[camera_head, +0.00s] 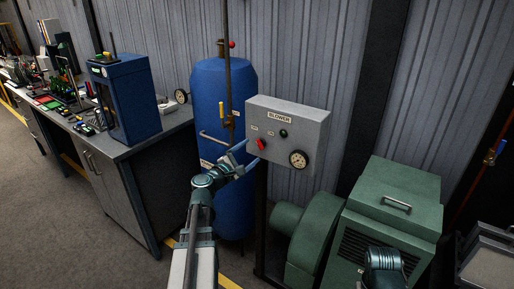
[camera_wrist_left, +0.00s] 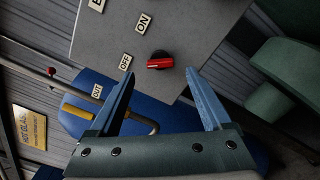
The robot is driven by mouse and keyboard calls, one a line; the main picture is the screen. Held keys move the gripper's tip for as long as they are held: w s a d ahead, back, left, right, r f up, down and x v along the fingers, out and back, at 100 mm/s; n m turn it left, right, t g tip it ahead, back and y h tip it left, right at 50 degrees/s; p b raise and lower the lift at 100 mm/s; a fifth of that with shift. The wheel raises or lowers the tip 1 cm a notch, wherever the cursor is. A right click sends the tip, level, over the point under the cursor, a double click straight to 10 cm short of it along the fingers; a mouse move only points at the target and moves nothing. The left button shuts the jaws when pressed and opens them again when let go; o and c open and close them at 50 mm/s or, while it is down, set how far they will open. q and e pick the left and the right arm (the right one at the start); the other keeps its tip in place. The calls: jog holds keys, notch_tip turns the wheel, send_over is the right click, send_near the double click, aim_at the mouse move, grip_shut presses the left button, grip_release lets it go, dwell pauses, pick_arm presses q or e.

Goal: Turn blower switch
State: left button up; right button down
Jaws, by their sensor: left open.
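The blower control box (camera_head: 288,125) is a grey panel labelled BLOWER. Its red switch (camera_head: 261,144) sits on the left part of the front face. In the left wrist view the red switch (camera_wrist_left: 160,62) has its handle lying across the picture, one end toward the OFF label (camera_wrist_left: 125,62); the ON label (camera_wrist_left: 143,22) is above it. My left gripper (camera_head: 248,153) is open and empty just in front of the switch. In the wrist view its fingertips (camera_wrist_left: 160,74) lie either side of the switch, seemingly short of it. My right gripper is not seen.
A gauge (camera_head: 298,159) and a dark green button (camera_head: 283,133) are on the same panel. A blue tank (camera_head: 222,100) with a pipe and yellow-handled valve stands left of it. A green blower housing (camera_head: 390,215) is below right. A workbench (camera_head: 110,150) stands left.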

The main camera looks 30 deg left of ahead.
aim_at(259, 145)
pick_arm(q)
jog(key=shift+w+d, duration=0.2)
jog(key=shift+w, duration=2.3)
